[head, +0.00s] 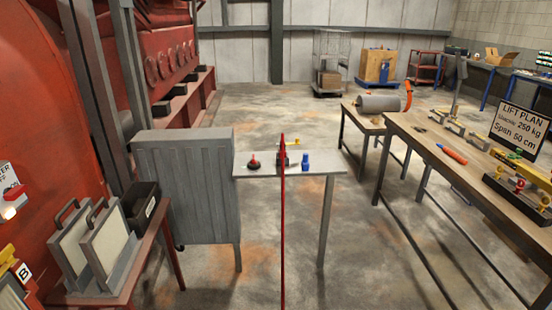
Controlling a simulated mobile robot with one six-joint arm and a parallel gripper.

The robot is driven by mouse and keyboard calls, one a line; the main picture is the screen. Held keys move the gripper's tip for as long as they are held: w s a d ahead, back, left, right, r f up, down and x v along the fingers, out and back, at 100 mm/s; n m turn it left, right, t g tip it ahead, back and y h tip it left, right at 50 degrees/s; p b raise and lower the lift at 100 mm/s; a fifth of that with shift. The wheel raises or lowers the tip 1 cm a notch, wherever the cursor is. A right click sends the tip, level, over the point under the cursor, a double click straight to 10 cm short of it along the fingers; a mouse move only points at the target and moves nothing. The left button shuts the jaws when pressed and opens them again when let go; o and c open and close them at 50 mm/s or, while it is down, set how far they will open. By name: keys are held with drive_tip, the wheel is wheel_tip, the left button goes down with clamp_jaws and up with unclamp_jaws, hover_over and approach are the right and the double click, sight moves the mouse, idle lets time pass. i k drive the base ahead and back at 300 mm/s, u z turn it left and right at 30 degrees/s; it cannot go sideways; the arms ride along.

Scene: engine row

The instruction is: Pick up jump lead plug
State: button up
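A small grey table (318,173) stands in the middle of the view, beside a grey cabinet. A dark grey piece (282,157) sits on its top, partly behind a thin red upright strip or cable (283,235) that runs down to the picture's bottom edge. I cannot tell for sure whether this dark piece is the jump lead plug. To its left is a small dark item with a red top (254,163). To its right stands a small blue item (305,161). A yellow item (294,142) lies behind. My gripper is not in view.
A grey cabinet (190,180) adjoins the table on the left. A brown side table (125,240) holds two handled panels and a black box (141,203). A long workbench (455,180) with tools and a lift plan sign (519,128) runs along the right. Floor between is clear.

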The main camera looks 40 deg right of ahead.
sight(283, 152)
drive_tip(key=z, duration=0.15)
drive_tip(key=i, duration=0.95)
drive_tip(key=u, duration=0.05)
